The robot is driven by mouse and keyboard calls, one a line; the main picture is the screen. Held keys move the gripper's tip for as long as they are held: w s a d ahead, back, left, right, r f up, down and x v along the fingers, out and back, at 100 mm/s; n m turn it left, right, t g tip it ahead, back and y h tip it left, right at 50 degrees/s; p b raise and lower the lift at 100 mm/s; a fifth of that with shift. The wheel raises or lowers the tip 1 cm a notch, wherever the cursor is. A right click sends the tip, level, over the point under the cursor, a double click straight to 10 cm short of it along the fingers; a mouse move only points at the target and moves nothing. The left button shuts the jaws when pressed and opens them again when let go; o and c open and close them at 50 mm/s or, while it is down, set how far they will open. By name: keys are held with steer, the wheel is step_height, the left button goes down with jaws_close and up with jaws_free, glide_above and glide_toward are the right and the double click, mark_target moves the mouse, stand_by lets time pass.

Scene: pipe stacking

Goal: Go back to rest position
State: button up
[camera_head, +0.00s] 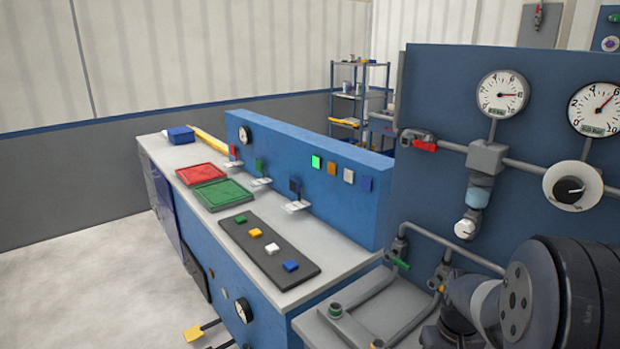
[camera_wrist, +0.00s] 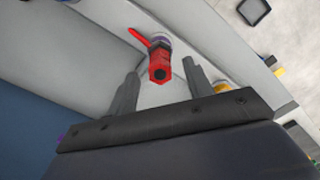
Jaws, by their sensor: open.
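My gripper (camera_wrist: 162,68) shows in the wrist view with its two grey fingers spread apart, so it is open. A red hexagonal fitting (camera_wrist: 160,66) with a dark hole shows in the gap between the fingertips, with clear space on both sides. A red lever (camera_wrist: 138,37) and a purple ring (camera_wrist: 160,40) show just behind it. Whether the fitting is level with the fingertips or beyond them I cannot tell. In the head view my dark arm fills the lower right corner, and the gripper itself is out of sight.
A blue panel (camera_head: 440,110) with gauges, pipes and valves stands close to my arm. Grey pipes (camera_head: 380,318) lie on the bench in front of it. To the left, a bench holds a red tray (camera_head: 201,173), a green tray (camera_head: 222,194) and a black strip (camera_head: 262,262). Floor (camera_head: 90,285) is clear at left.

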step_height(320, 180, down, 3)
steer(key=shift+r, duration=0.15)
steer(key=shift+r+p, duration=0.2)
steer(key=shift+p, duration=0.15)
steer(key=shift+f, duration=0.15)
